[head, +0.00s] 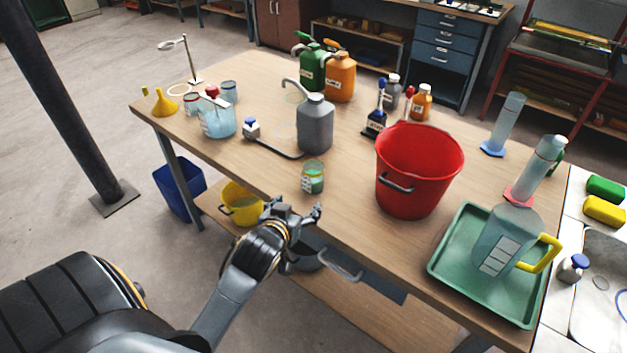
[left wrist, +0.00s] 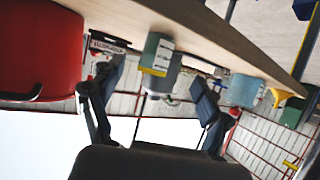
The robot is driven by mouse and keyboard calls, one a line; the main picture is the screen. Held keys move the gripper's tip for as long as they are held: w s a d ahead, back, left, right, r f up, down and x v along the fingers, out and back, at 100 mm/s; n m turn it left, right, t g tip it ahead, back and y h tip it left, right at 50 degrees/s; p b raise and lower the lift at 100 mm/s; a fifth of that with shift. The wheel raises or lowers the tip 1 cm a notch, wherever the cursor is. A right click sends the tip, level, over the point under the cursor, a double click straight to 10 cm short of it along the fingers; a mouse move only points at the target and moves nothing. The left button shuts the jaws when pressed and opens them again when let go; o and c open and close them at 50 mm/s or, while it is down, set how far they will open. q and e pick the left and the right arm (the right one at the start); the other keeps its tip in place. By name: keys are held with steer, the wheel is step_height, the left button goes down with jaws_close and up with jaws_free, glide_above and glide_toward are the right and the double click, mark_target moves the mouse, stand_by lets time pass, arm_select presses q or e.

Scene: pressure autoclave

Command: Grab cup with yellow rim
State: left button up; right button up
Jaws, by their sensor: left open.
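A small cup (head: 313,178) with greenish contents and a pale label stands upright near the front edge of the wooden table in the head view. In the left wrist view, which is upside down, the cup (left wrist: 156,52) shows a yellow band at its rim. My left gripper (head: 293,209) is open and empty, just in front of the table edge, short of the cup and a little left of it. In the left wrist view the cup lies beyond and between the spread fingers (left wrist: 155,88), not touching them. My right gripper is not in view.
A red bucket (head: 415,170) stands right of the cup, and a grey canister (head: 315,124) behind it. A green tray (head: 450,270) holds a pitcher (head: 497,240). A blue-tinted beaker (head: 217,119) stands left. The table edge (head: 255,180) lies close to my gripper.

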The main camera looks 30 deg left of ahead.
mark_target(311, 183)
arm_select(q)
steer(key=x, duration=0.2)
steer(key=r+x, duration=0.1)
steer(key=x, duration=0.5)
steer(key=shift+w+a+r+p, duration=0.15)
steer(key=shift+w+a+p, duration=0.15)
steer(key=shift+w, duration=0.05)
steer(key=shift+p+x, duration=0.5)
steer(key=shift+x, duration=2.65)
steer(key=shift+d+r, duration=0.15)
steer(key=shift+r, duration=0.05)
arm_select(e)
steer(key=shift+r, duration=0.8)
arm_select(q)
steer(key=shift+t, duration=0.3)
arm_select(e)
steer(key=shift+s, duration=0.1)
arm_select(q)
steer(key=c, duration=1.3)
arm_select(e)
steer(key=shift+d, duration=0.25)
